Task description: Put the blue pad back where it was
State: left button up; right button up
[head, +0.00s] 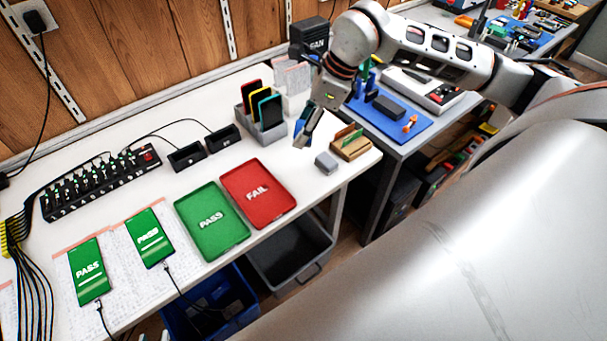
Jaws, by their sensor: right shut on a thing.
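My right gripper (313,124) reaches in from the upper right and is shut on the blue pad (301,132). It holds the pad tilted above the white bench, right of the grey slotted rack. Only a narrow part of the pad shows; the fingers hide the rest. The grey rack (246,127) holds several upright slabs, with black, yellow and teal showing. A small wooden holder (352,150) with green and orange pieces and a grey block (326,162) sit below and right of the gripper. My left gripper is not in view.
A green PASS tray (211,240) and a red FAIL tray (258,208) lie near the bench's front edge. Two phones showing PASS, two black boxes (186,157) and a black hub (100,184) are further left. A blue mat (417,136) with tools is at right.

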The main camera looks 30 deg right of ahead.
aim_at(298, 181)
notch_tip(298, 181, down, 17)
jog(key=shift+r, duration=0.15)
dwell(0.4)
jog(key=o, duration=1.1)
jog(key=shift+c, duration=0.2)
jog(key=v, duration=1.2)
